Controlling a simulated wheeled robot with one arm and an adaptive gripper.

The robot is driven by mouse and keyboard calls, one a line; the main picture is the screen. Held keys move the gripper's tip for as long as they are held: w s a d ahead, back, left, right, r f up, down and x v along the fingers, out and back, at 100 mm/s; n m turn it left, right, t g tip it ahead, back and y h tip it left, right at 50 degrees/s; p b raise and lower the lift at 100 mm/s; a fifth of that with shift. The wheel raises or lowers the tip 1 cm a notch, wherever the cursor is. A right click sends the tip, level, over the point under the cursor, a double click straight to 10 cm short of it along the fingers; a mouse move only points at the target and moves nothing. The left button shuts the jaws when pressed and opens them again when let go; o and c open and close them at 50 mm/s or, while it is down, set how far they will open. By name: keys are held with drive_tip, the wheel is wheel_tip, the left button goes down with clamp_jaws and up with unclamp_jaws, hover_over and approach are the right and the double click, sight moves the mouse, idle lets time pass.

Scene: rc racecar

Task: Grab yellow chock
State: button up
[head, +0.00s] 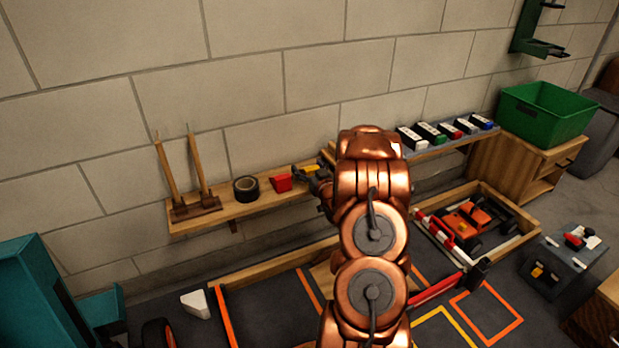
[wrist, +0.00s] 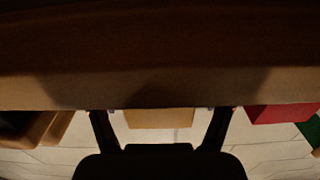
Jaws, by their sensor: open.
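The yellow chock (head: 312,168) sits on the narrow wooden wall shelf (head: 228,211), partly hidden by my gripper (head: 313,178) in the head view. In the wrist view a dull yellow block (wrist: 160,118), which looks like the chock, shows between the two dark fingers of my gripper (wrist: 161,112). The fingers are spread, with a gap on each side of the block. I cannot tell how deep it lies between them.
A red chock (head: 282,183) stands left of the yellow one, then a tape roll (head: 246,189) and a wooden stand (head: 190,207) with two uprights. The wall is close behind. The shelf edge (wrist: 150,88) fills much of the wrist view, close to my fingers.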

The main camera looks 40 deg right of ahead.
drive_tip(key=shift+w+d, duration=0.2)
drive_tip(key=shift+w, duration=0.25)
drive_tip(key=c, duration=1.3)
drive_tip(key=shift+r, duration=0.1)
